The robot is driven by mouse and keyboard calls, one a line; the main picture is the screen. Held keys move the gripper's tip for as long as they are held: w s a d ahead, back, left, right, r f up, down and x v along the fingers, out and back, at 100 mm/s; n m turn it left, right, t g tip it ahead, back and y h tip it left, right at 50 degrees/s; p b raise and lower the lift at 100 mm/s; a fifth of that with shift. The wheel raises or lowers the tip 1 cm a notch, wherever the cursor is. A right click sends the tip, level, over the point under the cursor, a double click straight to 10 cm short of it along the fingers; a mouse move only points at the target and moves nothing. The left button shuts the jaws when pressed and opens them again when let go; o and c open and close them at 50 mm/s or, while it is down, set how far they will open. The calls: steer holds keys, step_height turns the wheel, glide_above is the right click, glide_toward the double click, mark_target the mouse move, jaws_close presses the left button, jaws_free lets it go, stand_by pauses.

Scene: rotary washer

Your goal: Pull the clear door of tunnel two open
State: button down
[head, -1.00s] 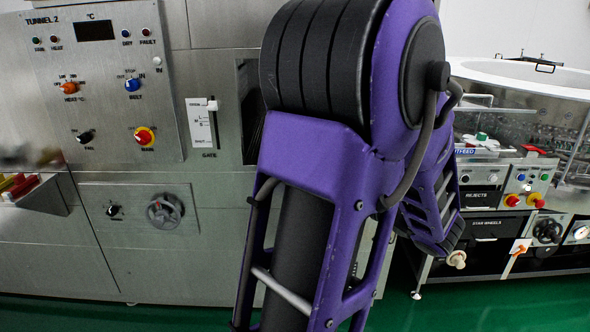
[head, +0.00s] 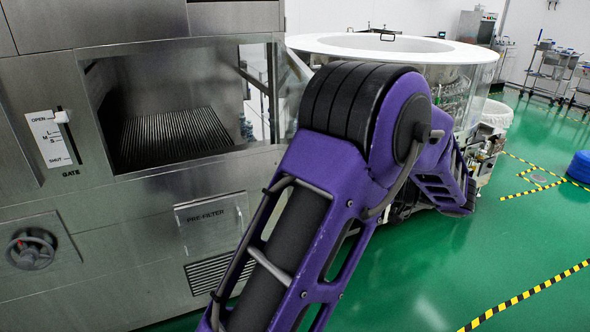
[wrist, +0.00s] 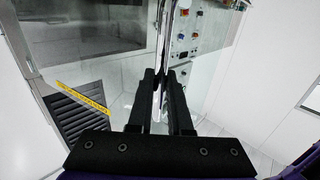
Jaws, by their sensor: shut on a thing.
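The clear door (wrist: 112,112) shows in the wrist view as a see-through pane with a yellow label strip (wrist: 83,98). A thin upright metal edge or handle (wrist: 159,45) runs up at its side. My gripper (wrist: 165,75) is shut on this upright part; its fingers hide the exact contact. In the head view my arm hides the gripper. Tunnel two (head: 30,120) has a rectangular opening (head: 175,100) with a ribbed dark floor inside. A clear pane (head: 292,85) stands at the opening's right side, partly behind my arm; I cannot tell how far it is swung.
A gate slider (head: 58,130), a handwheel (head: 32,248) and a pre-filter cover (head: 212,222) sit on the tunnel's front. A round white-rimmed machine (head: 390,46) stands behind my arm. Green floor (head: 490,240) is free at right, with yellow-black tape. A knobbed panel (wrist: 190,45) shows in the wrist view.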

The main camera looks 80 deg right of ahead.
steer(key=s+d+n+y+p, duration=0.1)
steer(key=s+d+p, duration=0.2)
steer(key=s, duration=0.9)
steer(key=shift+d, duration=1.35)
